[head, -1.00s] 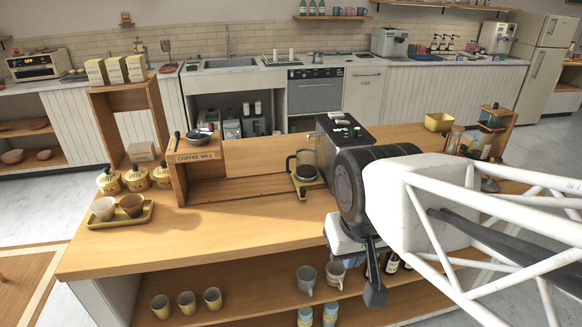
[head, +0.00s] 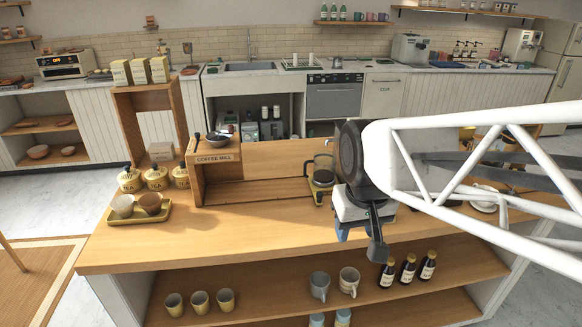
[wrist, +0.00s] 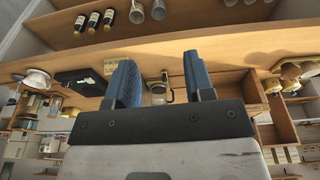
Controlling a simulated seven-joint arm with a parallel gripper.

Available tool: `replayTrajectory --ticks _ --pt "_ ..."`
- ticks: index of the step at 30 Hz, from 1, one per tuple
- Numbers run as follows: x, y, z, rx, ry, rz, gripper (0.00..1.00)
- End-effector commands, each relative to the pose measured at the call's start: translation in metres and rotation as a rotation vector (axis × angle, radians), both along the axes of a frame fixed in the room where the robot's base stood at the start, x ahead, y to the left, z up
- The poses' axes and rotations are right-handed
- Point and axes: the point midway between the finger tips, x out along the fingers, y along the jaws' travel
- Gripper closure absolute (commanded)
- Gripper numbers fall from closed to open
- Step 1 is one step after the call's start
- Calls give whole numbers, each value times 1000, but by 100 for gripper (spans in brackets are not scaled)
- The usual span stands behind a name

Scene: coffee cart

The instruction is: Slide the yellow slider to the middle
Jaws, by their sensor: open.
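The yellow slider (head: 318,190) appears as a small yellow base on the wooden counter, under a glass pot (head: 323,168), at the right end of the long wooden rail (head: 255,190). My arm hides part of the area to its right. My gripper (head: 350,226) is to the right of and nearer than the slider, above the counter's front part. In the wrist view my gripper (wrist: 158,65) has its two blue fingers wide apart with nothing held between them. The glass pot (wrist: 157,88) shows beyond the gap, and the slider is too small to make out there.
A yellow tray (head: 138,217) with two cups and several tins (head: 155,178) are further left. Bottles (head: 407,270) and mugs (head: 320,286) stand on the shelf below. The counter front before the rail is clear.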

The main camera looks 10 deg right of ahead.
Motion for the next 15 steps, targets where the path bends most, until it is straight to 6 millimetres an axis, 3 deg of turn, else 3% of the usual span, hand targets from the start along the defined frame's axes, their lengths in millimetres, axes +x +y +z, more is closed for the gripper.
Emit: replayTrajectory --ticks 15 --pt "110 -7 -4 -10 56 63 52"
